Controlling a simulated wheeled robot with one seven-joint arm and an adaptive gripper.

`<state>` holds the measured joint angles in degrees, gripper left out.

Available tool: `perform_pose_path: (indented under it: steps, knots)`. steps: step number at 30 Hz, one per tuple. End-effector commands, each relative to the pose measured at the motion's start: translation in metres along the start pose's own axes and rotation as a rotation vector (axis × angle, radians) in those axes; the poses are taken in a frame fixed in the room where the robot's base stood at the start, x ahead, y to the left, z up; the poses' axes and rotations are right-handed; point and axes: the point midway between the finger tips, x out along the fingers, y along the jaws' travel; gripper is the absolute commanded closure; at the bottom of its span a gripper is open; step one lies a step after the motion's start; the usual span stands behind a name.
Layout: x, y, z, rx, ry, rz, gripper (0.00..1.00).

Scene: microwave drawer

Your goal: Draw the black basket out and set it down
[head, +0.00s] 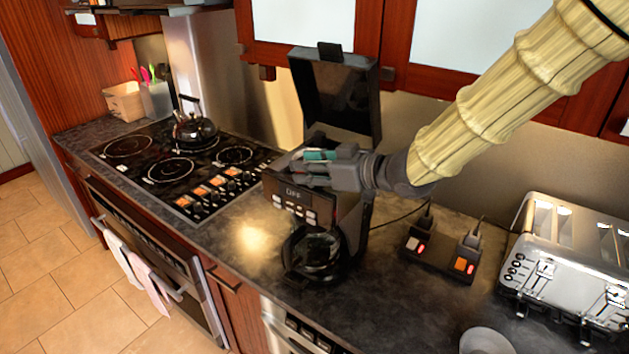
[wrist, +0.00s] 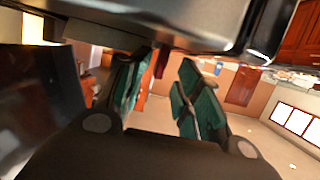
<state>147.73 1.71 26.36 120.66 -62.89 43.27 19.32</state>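The black coffee maker (head: 352,222) stands on the counter with its lid (head: 337,92) raised. A glass carafe (head: 313,252) sits in its lower part. My gripper (head: 310,168), with teal finger pads, is at the open top of the coffee maker, over or just inside it; I cannot tell which. In the wrist view my gripper's fingers (wrist: 162,88) stand apart, with the room visible between them and nothing seen held. I cannot make out the black basket; the gripper covers much of the machine's top. A dark body fills the upper edge of the wrist view.
A cooktop (head: 180,165) with a kettle (head: 194,130) lies to the left. A switched power strip (head: 440,255) and a chrome toaster (head: 570,262) are to the right, with a pale bowl (head: 486,342) in front. Counter between carafe and power strip (head: 385,300) is clear. Cabinets hang behind.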

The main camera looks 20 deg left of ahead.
Motion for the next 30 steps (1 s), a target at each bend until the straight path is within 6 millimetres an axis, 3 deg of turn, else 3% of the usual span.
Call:
perform_pose_path:
  steps: [2, 7, 22, 30]
  knots:
    - [0.0, 0.0, 0.0, 0.0, 0.0, 0.0, 0.68]
    - [-0.001, 0.0, 0.0, 0.0, 0.0, 0.001, 0.99]
    - [-0.002, 0.001, -0.005, 0.0, 0.001, 0.001, 1.0]
    - [-0.014, 0.0, -0.044, -0.003, 0.004, 0.001, 1.0]
